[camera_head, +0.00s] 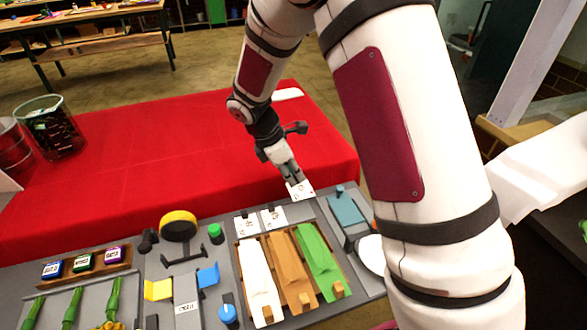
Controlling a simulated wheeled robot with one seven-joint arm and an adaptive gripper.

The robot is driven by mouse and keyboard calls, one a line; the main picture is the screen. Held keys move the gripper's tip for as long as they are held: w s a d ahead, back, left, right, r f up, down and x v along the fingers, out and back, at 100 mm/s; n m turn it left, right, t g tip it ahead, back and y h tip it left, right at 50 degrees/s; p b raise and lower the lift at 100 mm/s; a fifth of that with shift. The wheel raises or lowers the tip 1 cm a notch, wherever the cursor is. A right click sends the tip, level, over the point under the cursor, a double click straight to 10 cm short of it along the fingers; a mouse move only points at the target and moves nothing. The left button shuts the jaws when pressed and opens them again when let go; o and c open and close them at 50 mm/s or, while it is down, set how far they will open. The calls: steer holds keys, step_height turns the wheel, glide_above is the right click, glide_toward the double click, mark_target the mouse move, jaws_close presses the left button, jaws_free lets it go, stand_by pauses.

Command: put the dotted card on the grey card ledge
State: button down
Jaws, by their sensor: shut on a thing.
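My gripper (295,183) is shut on a small white card (303,191) and holds it near the front edge of the red table. Small dark marks show on this card, but they are too small to read as dots. Two other white cards, a left one (246,225) and a right one (273,217), with dark marks, are at the back of the wooden tray. I cannot clearly tell the grey card ledge from the grey worktop (210,247) around these cards.
The wooden tray (347,291) holds white, orange and green wrapped pieces. A teal block (346,210) is to its right. The red table (150,150) is mostly clear.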

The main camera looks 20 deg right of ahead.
steer(key=shift+w+f+b, duration=0.1)
steer(key=shift+f+b, duration=0.7)
steer(key=shift+f, duration=1)
steer(key=shift+f+b, duration=0.9)
steer(key=shift+f, duration=1.3)
steer(key=shift+f, duration=0.3)
steer(key=c, duration=1.1)
jaws_free()
steer(key=shift+r, duration=0.15)
steer(key=shift+r+p, duration=1.6)
steer(key=shift+r, duration=1.8)
